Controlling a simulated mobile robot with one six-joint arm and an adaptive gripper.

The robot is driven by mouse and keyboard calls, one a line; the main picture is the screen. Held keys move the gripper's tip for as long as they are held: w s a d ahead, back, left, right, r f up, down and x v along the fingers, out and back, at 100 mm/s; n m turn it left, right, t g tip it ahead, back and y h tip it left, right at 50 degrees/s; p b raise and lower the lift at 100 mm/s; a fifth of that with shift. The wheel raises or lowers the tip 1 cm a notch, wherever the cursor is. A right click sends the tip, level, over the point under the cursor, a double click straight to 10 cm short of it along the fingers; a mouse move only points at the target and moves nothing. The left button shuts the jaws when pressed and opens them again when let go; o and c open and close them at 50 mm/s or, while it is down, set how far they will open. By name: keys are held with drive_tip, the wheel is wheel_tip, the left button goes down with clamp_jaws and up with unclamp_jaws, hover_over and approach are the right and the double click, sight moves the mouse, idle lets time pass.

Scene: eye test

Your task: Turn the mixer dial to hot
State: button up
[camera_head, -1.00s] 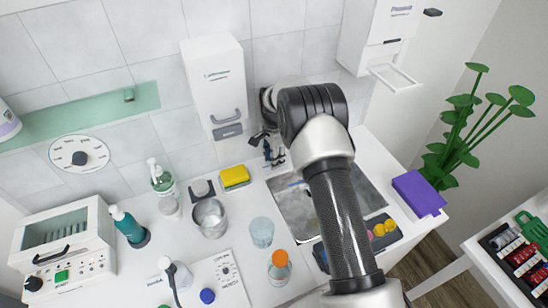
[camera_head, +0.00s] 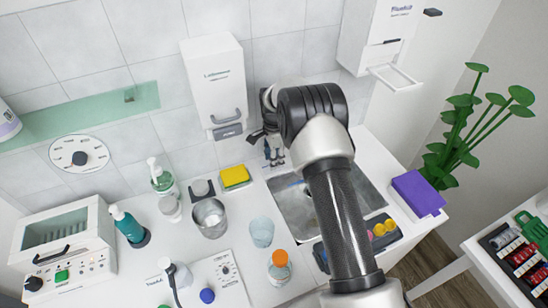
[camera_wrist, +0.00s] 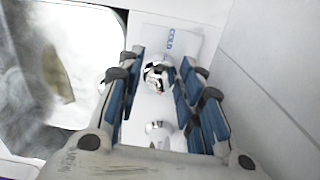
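A white plate (camera_wrist: 190,62) marked COLD shows in the wrist view, with a rounded chrome mixer part (camera_wrist: 158,76) beside it. A smaller chrome part (camera_wrist: 160,128) shows lower down. My gripper (camera_wrist: 158,92) is open. Its two blue-padded fingers stand left and right of the chrome parts. I cannot tell whether either finger touches them. No HOT mark or dial pointer can be made out. In the head view, my gripper (camera_head: 268,140) is at the back of the sink (camera_head: 294,209), and my arm hides part of the mixer there.
A white dispenser (camera_head: 213,80) hangs on the wall left of my wrist. A yellow sponge (camera_head: 235,176), a metal cup (camera_head: 209,217) and a glass (camera_head: 261,232) stand left of the sink. A purple box (camera_head: 417,193) is on the right. A round wall dial (camera_head: 79,154) is far left.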

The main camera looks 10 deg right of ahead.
drive_tip(key=shift+o, duration=1.4)
